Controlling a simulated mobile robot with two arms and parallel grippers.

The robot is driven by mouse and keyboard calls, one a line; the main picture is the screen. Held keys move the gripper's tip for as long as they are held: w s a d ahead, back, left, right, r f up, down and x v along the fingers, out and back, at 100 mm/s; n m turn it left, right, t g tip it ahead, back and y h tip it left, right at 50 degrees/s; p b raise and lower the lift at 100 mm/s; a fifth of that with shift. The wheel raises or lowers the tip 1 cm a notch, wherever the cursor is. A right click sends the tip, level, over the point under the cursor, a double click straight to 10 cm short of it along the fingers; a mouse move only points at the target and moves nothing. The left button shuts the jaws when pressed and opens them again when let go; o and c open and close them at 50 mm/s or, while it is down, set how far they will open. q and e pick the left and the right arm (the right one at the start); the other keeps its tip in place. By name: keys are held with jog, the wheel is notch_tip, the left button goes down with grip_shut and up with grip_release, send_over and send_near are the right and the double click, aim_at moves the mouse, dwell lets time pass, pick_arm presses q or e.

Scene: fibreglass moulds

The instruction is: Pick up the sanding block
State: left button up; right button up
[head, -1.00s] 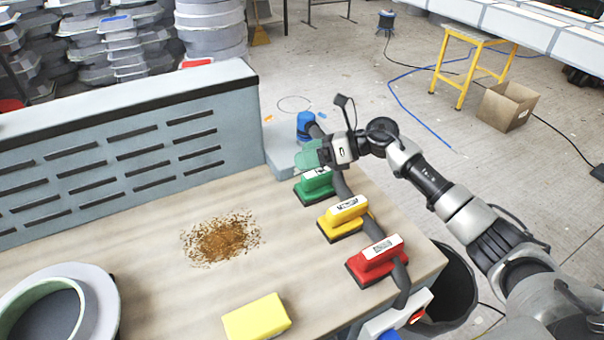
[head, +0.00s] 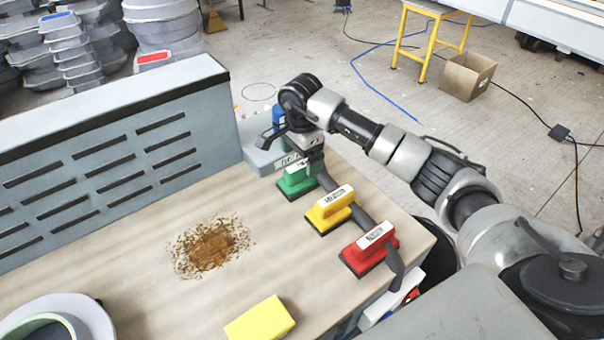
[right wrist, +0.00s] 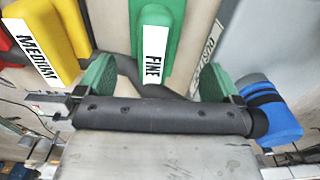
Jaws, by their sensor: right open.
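Three sanding blocks with dark hoses stand in a row along the right side of the bench: green (head: 294,184), yellow (head: 329,211) and red (head: 366,252). In the right wrist view the green block (right wrist: 164,18) is labelled FINE and the yellow block (right wrist: 62,45) MEDIUM; part of the red one shows at the left edge. My right gripper (head: 305,156) points down, just above the back of the green block. Its green fingers stand wide apart in the right wrist view (right wrist: 156,84), either side of the green block's line, with nothing held. My left gripper is out of view.
A plain yellow block (head: 260,319) lies near the bench's front. Brown dust (head: 210,246) is spread mid-bench. A vented grey box (head: 110,165) runs along the back left. A round mould (head: 85,318) sits at the lower left. A blue-capped item (right wrist: 270,110) is beside my right gripper.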

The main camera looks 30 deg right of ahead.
aim_at(303, 163)
jog(key=f, duration=0.2)
jog(key=s+f+p, duration=0.1)
jog(key=shift+f, duration=0.35)
jog(key=shift+w+f, duration=0.15)
jog(key=shift+f, duration=0.4)
jog(key=c, duration=1.1)
jog(key=shift+r, duration=0.15)
jog(key=shift+r, duration=0.55)
notch_tip(303, 163, up, 3)
jog(key=shift+f+b, duration=0.15)
jog(key=shift+b, duration=0.45)
jog(key=s+d+r+b, duration=0.2)
jog(key=s+d+r, duration=0.5)
jog(key=d, duration=0.2)
jog(key=shift+s+b, duration=0.25)
jog(key=shift+b, duration=0.1)
